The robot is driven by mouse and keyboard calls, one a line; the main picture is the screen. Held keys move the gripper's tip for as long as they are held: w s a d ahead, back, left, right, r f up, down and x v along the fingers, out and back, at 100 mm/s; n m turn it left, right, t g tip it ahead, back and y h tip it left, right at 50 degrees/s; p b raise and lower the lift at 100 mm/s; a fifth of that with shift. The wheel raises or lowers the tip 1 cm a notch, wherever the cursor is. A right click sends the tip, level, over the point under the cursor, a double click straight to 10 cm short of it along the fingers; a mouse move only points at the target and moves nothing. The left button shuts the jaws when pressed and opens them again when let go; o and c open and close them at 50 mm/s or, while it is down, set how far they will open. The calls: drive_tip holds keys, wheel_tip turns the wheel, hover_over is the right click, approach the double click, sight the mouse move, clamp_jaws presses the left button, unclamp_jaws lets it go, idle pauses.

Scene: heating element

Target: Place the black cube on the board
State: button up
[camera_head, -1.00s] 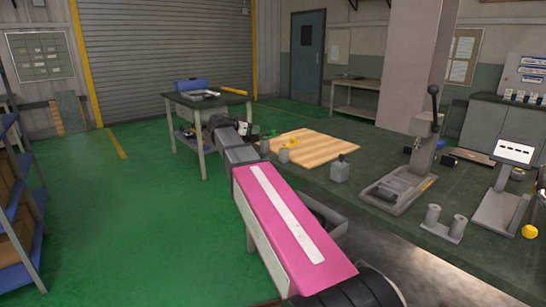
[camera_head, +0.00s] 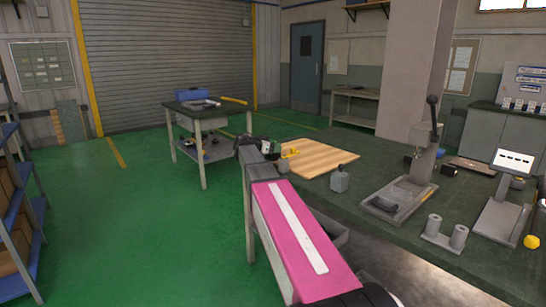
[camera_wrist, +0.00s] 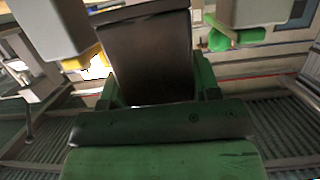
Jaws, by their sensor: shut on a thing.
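The board (camera_head: 318,157) is a flat, light wooden slab with paler stripes on the dark green bench. My gripper (camera_head: 266,147) is at the board's left edge in the head view, small and partly hidden by my arm. In the wrist view, a dark block, which looks like the black cube (camera_wrist: 150,58), fills the space between the two grey fingers of my gripper (camera_wrist: 152,20). It is held. I cannot tell how high it is above the bench.
A grey block with a knob (camera_head: 339,181) stands right of the board's front. A lever press (camera_head: 405,195), a twin-cylinder stand (camera_head: 446,231) and a screen stand (camera_head: 506,195) are further right. A small yellow item (camera_head: 290,152) is by the board's left edge. A side table (camera_head: 207,112) stands beyond.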

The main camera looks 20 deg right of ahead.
sight(273, 155)
drive_tip(key=shift+f, duration=2)
drive_tip(key=o, duration=0.9)
drive_tip(key=shift+f, duration=0.1)
drive_tip(key=shift+o, duration=0.2)
